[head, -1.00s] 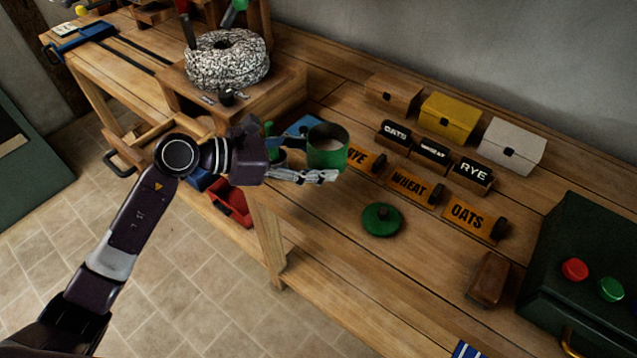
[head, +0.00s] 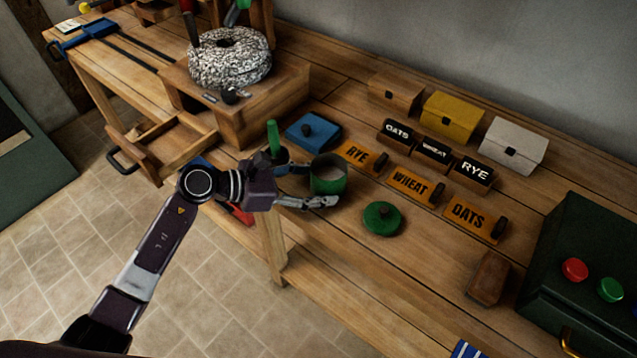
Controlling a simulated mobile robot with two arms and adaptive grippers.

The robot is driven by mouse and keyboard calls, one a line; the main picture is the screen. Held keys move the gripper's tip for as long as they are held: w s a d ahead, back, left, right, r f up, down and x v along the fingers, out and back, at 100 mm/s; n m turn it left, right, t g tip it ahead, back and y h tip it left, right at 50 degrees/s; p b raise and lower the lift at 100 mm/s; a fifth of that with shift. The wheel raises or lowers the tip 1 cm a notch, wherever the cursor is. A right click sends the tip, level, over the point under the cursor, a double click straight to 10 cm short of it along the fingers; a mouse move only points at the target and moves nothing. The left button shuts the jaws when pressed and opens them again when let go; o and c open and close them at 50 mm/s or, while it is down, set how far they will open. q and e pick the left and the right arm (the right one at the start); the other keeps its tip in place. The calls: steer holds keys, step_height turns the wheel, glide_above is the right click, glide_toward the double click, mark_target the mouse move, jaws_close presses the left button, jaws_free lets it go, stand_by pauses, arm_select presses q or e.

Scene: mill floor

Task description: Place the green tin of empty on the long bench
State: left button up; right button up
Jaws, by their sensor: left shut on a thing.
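The green tin (head: 329,180) is a round, open-topped can held upright between the fingers of my left gripper (head: 312,187). My right gripper is not in view.
Orange signs RYE (head: 361,158), WHEAT (head: 413,184) and OATS (head: 474,217) lie right of the tin. A blue lidded box (head: 311,131) and a green-handled object (head: 272,142) are behind the gripper. A brown block (head: 488,278) and a dark green button box (head: 585,265) stand at right. Bench front-centre is clear.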

arm_select(q)
steer(key=o, duration=1.1)
steer(key=shift+f, duration=0.1)
steer(key=shift+r+p, duration=0.3)
steer(key=shift+p, duration=0.05)
steer(key=shift+b+v, duration=1.4)
steer(key=shift+v, duration=4.6)
steer(key=shift+s+f, duration=0.1)
steer(key=shift+f, duration=0.05)
